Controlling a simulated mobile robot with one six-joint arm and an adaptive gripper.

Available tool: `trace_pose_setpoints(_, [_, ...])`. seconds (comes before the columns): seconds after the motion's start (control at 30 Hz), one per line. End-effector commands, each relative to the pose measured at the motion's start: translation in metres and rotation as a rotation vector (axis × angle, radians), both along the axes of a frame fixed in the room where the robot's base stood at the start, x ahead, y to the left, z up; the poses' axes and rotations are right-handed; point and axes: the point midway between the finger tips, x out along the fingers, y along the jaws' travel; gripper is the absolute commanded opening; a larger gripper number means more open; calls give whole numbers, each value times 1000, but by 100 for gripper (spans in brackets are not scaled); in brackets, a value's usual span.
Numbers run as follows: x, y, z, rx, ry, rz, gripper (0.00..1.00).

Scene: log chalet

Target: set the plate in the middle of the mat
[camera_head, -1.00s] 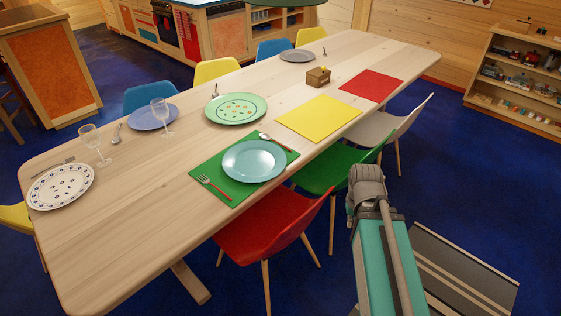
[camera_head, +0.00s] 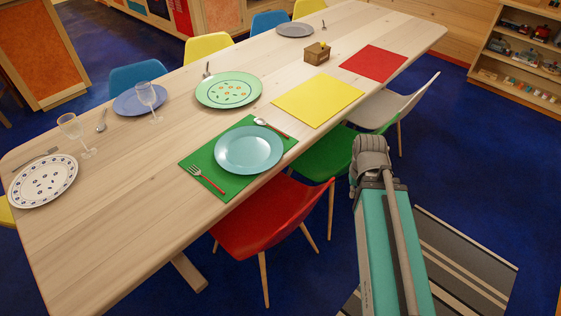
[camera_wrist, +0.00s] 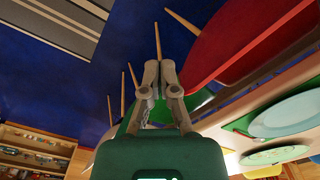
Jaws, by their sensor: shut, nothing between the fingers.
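A turquoise plate (camera_head: 249,148) lies flat on the green mat (camera_head: 199,166) at the table's near edge. It sits off the mat's middle, toward the near right side, its rim at or slightly past the mat's near edge. A red-handled fork (camera_head: 207,179) lies on the mat left of the plate, a red-handled spoon (camera_head: 270,128) on its far right. In the wrist view the plate (camera_wrist: 286,115) shows at right, on the tilted table. My gripper (camera_wrist: 158,66) is shut and empty, away from the plate. In the head view my arm is right of the table; the fingertips cannot be made out.
Yellow (camera_head: 318,101) and red (camera_head: 373,63) mats lie bare to the right. A green patterned plate (camera_head: 229,91), a blue plate (camera_head: 137,104) and wine glasses (camera_head: 147,96) stand beyond. Red (camera_head: 262,218), green (camera_head: 326,154) and white (camera_head: 400,103) chairs line the near side. Floor at right is open.

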Motion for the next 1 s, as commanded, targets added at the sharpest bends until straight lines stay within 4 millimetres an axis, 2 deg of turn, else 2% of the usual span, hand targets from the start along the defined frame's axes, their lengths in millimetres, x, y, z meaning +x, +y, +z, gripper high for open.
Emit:
trace_pose_setpoints(0.27, [11, 6, 1, 0, 0, 65, 0])
trace_pose_setpoints(0.33, [19, 6, 1, 0, 0, 119, 0])
trace_pose_setpoints(0.47, [41, 21, 3, 0, 0, 271, 0])
trace_pose_setpoints(0.67, [85, 59, 5, 0, 0, 610, 0])
trace_pose_setpoints(1.0, [155, 141, 10, 0, -1, 1243, 0])
